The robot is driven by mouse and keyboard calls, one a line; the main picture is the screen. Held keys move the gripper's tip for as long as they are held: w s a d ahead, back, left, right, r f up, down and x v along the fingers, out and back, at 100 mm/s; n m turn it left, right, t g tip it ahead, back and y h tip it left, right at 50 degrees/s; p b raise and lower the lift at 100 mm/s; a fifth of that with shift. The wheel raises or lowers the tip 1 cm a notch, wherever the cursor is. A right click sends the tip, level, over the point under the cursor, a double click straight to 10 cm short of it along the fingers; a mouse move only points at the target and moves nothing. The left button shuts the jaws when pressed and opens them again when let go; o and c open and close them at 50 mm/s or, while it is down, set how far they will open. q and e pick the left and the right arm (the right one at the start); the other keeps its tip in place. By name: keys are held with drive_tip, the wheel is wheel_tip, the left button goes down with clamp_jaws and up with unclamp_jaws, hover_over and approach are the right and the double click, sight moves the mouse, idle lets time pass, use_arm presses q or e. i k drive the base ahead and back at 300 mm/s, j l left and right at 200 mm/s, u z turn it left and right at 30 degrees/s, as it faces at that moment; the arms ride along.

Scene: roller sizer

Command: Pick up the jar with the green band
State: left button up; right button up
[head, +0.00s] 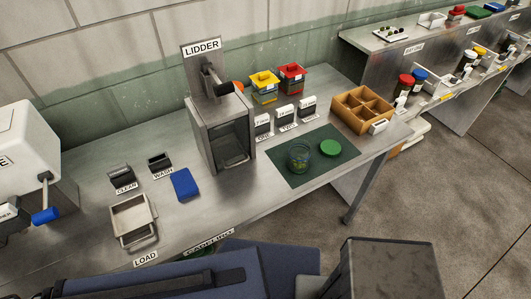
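A clear jar (299,157) with green on it stands upright on the dark green mat (285,177) at the right part of the near bench. Whether the green is a band or contents is too small to tell. A round green lid (331,147) lies on the mat just right of the jar, apart from it. Neither of my grippers shows in the head view.
The lidder (200,119) stands left of the mat. Red and yellow bins (291,76), labelled holders (284,113) and a wooden divided box (345,119) stand behind and right. A blue pad (185,184) and metal tray (131,219) lie left. Jars with red and blue caps (420,75) stand farther right.

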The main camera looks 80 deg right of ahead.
sight(300, 152)
drive_tip(key=k+z, duration=0.3)
drive_tip(key=z, duration=3)
drive_tip(key=k+j, duration=0.55)
